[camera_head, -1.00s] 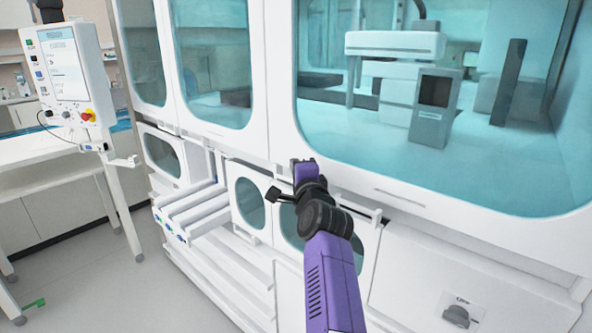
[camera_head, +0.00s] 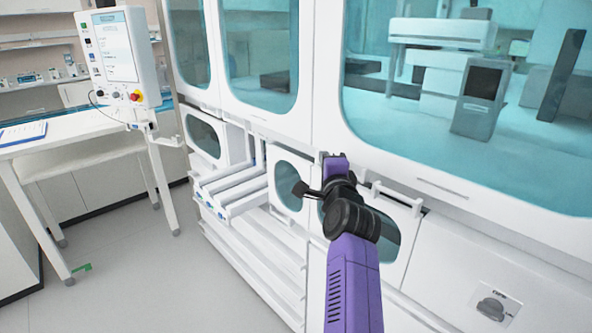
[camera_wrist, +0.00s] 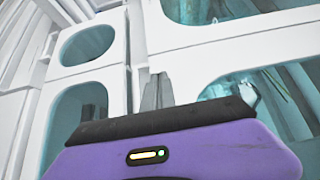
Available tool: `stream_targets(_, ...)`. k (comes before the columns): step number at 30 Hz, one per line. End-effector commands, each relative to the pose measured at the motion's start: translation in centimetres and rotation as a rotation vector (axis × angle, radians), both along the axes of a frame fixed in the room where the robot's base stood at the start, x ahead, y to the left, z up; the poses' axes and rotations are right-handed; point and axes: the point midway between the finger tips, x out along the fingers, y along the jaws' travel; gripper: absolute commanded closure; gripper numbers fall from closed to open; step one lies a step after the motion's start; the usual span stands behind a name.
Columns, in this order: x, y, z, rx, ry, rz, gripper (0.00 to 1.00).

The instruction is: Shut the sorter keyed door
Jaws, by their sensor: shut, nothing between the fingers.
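Low white doors with rounded dark windows line the cabinet; I cannot tell for sure which is the keyed door. One windowed door (camera_head: 287,186) is left of my arm. Another windowed door (camera_head: 388,243) is partly hidden behind my arm, with a white bar handle (camera_head: 398,196) at its top. A grey key-like knob (camera_head: 492,309) on a labelled plate is on the plain panel to the right. My gripper (camera_wrist: 157,92) is shut and empty, its grey fingers in front of the white frame beside the windowed doors in the wrist view.
White drawers or rails (camera_head: 238,190) stick out left of the doors. Large teal windows (camera_head: 470,150) are above. A monitor on a stand (camera_head: 118,60) and a white table (camera_head: 70,150) are at the left.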

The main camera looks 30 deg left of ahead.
Motion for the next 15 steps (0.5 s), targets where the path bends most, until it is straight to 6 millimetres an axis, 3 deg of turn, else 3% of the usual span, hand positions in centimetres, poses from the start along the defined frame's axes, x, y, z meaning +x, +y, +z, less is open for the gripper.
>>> stream_targets(9,-5.2,1.5,-0.1,-0.002,-0.001,0.006,1.0)
stream_targets(15,-7.4,1.9,0.0,0.0,0.0,0.005,1.0)
